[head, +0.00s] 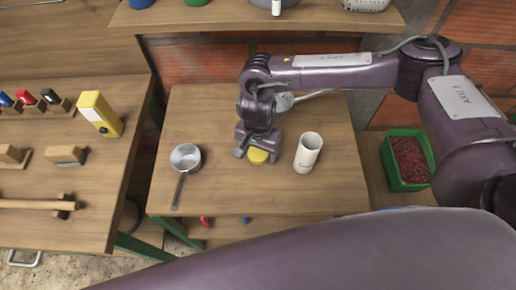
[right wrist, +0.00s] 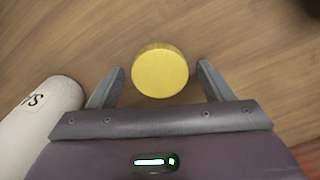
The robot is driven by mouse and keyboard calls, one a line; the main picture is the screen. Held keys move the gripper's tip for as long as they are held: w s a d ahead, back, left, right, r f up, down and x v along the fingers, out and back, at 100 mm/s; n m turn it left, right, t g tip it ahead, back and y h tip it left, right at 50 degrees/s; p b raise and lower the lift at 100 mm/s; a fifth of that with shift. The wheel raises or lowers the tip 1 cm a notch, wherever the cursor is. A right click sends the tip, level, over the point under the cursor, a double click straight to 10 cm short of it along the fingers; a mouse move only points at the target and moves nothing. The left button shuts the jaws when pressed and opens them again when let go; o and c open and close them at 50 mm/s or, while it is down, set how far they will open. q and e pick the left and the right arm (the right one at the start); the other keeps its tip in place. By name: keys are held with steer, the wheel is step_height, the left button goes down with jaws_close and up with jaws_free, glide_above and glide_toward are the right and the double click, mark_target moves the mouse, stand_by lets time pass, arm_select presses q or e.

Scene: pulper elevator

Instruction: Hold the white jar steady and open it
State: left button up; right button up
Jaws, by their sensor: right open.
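The white jar (head: 307,153) stands upright on the small wooden table, with dark lettering on its side and its top open. A round yellow lid (head: 258,156) lies on the table to the left of the jar, apart from it. My right gripper (head: 256,156) is open above the lid, its fingers on either side of it. In the right wrist view the lid (right wrist: 160,72) sits between the spread fingertips (right wrist: 161,80), with gaps on both sides. The jar (right wrist: 40,120) shows at the left edge there, outside the fingers. My left gripper is not in view.
A small saucepan (head: 186,158) stands on the table's left part, and a grey metal item (head: 284,102) is partly hidden behind my right arm. A bench (head: 70,185) with tools is on the left. A green crate (head: 388,170) is at the right. The table's front is clear.

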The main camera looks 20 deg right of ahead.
mark_target(258, 153)
step_height(258, 153, up, 5)
steer(key=shift+b, duration=0.8)
step_height(258, 153, up, 7)
